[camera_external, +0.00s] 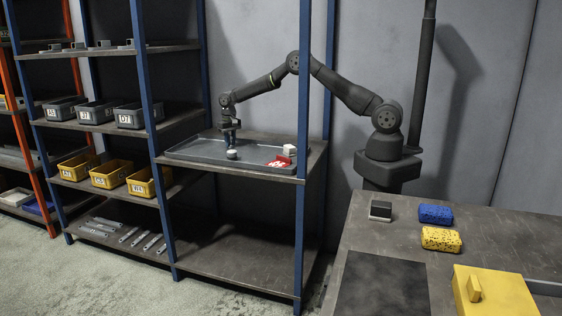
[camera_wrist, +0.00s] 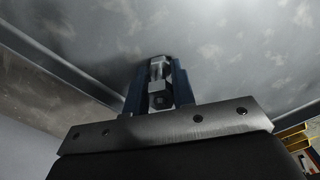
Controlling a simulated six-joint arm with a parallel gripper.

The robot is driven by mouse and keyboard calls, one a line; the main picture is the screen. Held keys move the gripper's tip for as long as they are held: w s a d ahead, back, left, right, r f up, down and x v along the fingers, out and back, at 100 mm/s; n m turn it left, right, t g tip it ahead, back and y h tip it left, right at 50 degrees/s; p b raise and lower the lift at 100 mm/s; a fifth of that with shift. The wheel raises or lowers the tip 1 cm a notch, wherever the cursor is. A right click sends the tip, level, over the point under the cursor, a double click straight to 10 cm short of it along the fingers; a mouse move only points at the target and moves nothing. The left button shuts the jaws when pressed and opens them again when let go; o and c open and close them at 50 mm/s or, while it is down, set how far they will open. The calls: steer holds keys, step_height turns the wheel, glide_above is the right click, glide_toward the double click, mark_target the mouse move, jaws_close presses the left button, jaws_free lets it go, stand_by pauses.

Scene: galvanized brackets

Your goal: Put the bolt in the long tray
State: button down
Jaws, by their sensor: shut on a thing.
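The long grey tray (camera_external: 200,150) lies on the middle shelf of the blue-posted rack in the external view. My gripper (camera_external: 229,146) points down over the tray's left-middle part. In the wrist view my gripper (camera_wrist: 159,72) has its blue fingers closed on a small grey metal piece, which looks like the bolt (camera_wrist: 158,70). A speckled grey surface, apparently the tray floor, fills the background there. The bolt is too small to make out in the external view, and I cannot tell whether it touches the tray.
A blue post (camera_external: 303,150) stands in front.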

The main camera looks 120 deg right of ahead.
steer(key=shift+f, duration=0.1)
steer(key=c, duration=1.2)
jaws_free()
step_height(320, 180, up, 12)
steer(key=shift+r, duration=0.2)
steer(key=shift+f, duration=0.15)
steer(key=shift+f, duration=3.95)
steer(key=shift+f, duration=0.1)
